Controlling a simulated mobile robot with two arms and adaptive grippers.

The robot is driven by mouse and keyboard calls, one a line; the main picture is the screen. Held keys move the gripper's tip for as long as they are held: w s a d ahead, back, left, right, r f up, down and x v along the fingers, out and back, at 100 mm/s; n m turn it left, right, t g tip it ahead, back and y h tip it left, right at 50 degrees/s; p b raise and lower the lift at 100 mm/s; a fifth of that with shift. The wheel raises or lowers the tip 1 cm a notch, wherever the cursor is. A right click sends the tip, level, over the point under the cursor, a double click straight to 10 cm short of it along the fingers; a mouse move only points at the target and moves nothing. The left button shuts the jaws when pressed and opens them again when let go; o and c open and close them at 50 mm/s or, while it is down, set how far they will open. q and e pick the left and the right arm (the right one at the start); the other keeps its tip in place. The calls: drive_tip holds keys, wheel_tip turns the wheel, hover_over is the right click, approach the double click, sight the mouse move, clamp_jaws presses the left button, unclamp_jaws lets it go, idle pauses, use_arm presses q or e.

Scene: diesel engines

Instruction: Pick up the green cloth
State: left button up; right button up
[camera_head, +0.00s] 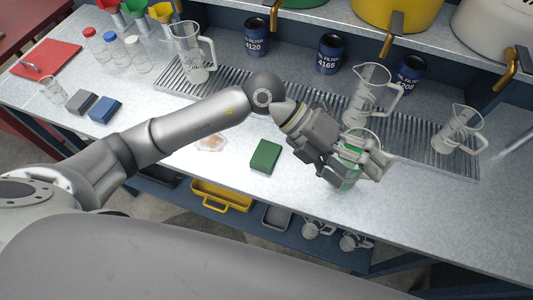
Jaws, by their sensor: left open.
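A folded green cloth (265,156) lies flat on the grey worktop (440,210), near its front edge and left of my left gripper. My left gripper (368,165) is open, at a clear glass beaker (345,178) that shows green, right of the cloth. The fingers cover part of the beaker, and I cannot tell whether they touch it. The gripper is apart from the cloth. My right gripper is out of view.
Clear jugs (367,95) and blue oil filters (331,54) stand along a slatted drain grate (225,90) behind. A blue cloth (104,110) and a grey cloth (82,102) lie at left. The front right worktop is clear.

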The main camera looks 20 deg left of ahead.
use_arm(q)
drive_tip(key=w+a+f+y, duration=0.4)
drive_tip(key=a+f+y, duration=0.2)
drive_tip(key=a, duration=0.2)
drive_tip(key=n+t+y+p, duration=0.1)
drive_tip(key=n+t+y, duration=0.1)
drive_tip(key=y, duration=0.4)
hover_over(266, 153)
drive_tip(key=f, duration=0.7)
drive_tip(key=shift+s+a, duration=0.1)
drive_tip(key=shift+s, duration=0.1)
wheel_tip(266, 153, down, 5)
drive_tip(key=p, duration=0.3)
drive_tip(key=shift+w+f, duration=0.1)
drive_tip(key=shift+f, duration=0.35)
drive_tip(key=c, duration=1.1)
